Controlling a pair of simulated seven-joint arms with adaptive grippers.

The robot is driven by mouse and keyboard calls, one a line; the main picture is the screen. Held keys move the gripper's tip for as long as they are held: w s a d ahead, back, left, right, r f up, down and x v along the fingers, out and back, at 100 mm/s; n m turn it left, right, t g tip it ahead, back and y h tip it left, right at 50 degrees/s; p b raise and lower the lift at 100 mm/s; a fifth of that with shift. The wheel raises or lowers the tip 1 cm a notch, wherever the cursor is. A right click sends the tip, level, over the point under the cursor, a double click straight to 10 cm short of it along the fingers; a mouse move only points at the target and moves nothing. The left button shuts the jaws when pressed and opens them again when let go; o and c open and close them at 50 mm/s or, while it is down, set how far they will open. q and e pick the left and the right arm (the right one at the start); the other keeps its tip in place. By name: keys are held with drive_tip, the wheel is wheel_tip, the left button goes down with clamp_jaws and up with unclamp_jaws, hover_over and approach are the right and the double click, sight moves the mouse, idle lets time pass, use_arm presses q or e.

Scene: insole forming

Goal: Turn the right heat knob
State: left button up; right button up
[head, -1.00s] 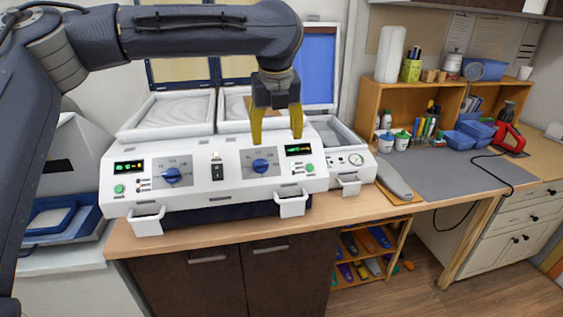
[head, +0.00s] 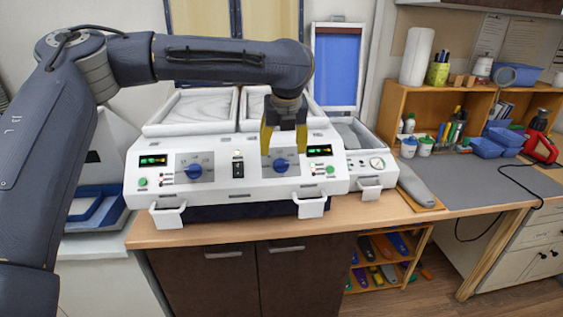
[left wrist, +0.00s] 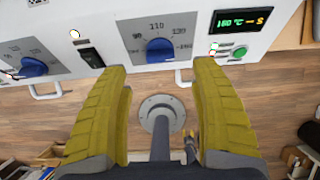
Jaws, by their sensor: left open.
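The right heat knob (head: 281,165) is a round blue dial on a grey scale plate, on the front of the white heating machine (head: 240,193). The left heat knob (head: 194,171) is a matching blue dial on the same panel. My left gripper (head: 284,150) has yellow fingers, is open and empty, and hangs just in front of and above the right knob. In the left wrist view, the right knob (left wrist: 159,50) lies beyond the gap between the fingertips (left wrist: 165,80), not touched by them.
A black switch (head: 238,169) sits between the knobs. Green displays (head: 320,151) and white handles (head: 311,206) are also on the front. A grey insole form (head: 418,187) lies at the right on the table. The grey mat (head: 470,182) has free room.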

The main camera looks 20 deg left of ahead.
sight(281, 161)
use_arm(q)
drive_tip(key=shift+x, duration=3.55)
drive_tip(key=c, duration=1.2)
